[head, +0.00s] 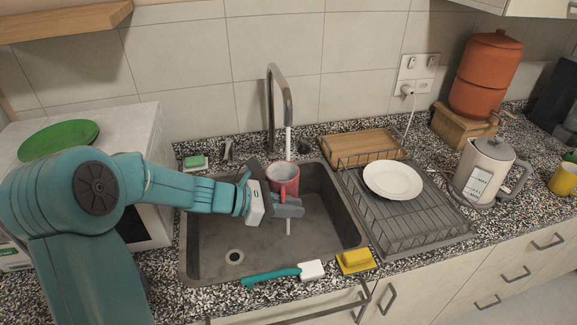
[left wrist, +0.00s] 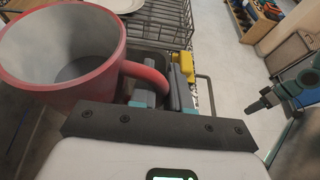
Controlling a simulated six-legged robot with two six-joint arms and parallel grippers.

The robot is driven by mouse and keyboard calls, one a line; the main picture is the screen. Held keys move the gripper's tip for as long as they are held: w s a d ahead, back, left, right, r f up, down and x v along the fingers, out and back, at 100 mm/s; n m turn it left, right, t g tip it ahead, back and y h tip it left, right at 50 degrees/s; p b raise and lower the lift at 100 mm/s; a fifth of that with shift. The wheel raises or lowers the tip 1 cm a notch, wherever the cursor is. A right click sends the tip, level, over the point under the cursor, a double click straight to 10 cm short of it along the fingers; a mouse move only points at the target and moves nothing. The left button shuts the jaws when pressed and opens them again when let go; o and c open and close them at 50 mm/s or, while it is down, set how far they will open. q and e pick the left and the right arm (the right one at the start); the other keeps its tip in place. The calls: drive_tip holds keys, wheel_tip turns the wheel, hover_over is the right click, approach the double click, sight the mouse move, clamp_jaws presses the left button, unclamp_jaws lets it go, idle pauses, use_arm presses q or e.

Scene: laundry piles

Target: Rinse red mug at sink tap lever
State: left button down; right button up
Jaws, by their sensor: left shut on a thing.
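The red mug (head: 284,181) is upright over the sink (head: 215,245), its grey inside facing up. My left gripper (head: 284,204) is shut on the mug's handle. In the left wrist view, the mug (left wrist: 60,90) fills the upper left and its handle passes between the fingers (left wrist: 160,95). The tall metal tap (head: 272,100) is behind the mug. A thin stream of water (head: 288,139) falls from its spout to the mug, and water also shows below the gripper. A short metal lever (head: 228,151) stands left of the tap.
A wire dish rack (head: 400,235) with a white plate (head: 392,180) stands right of the sink. A yellow sponge (head: 355,261) and a teal-handled brush (head: 270,276) lie at the front edge. A kettle (head: 486,172) is farther right. The sink bowl is otherwise empty.

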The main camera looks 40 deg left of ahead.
idle(0.5)
